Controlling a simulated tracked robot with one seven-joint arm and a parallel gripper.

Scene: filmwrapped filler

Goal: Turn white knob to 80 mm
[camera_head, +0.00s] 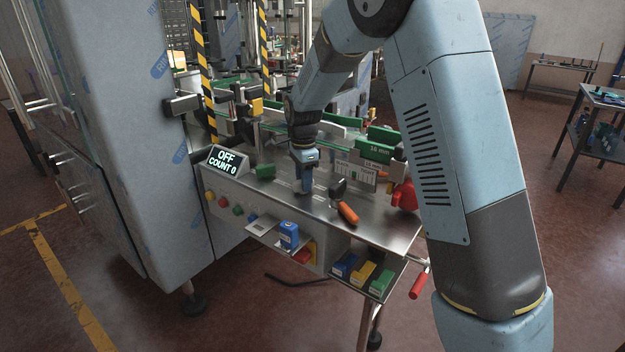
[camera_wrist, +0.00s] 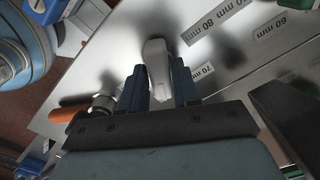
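The white knob (camera_wrist: 157,66) shows in the wrist view as a rounded, elongated grip standing between my two dark blue fingers. My gripper (camera_wrist: 160,88) has one finger against each side of it, with no clear gap visible. Printed labels lie on the metal plate near it: 80 mm (camera_wrist: 208,29), 70 mm (camera_wrist: 201,72) and 60 mm (camera_wrist: 281,24). Which label the knob points to is unclear. In the head view my gripper (camera_head: 304,185) reaches down to the machine's metal top, and the knob cannot be made out there.
A display (camera_head: 224,161) reading OFF, COUNT 0 stands at left. A red knob (camera_head: 404,196) sits at right. Green-and-white guide rails (camera_head: 384,136) run behind. Small boxes (camera_head: 362,273) fill a shelf below.

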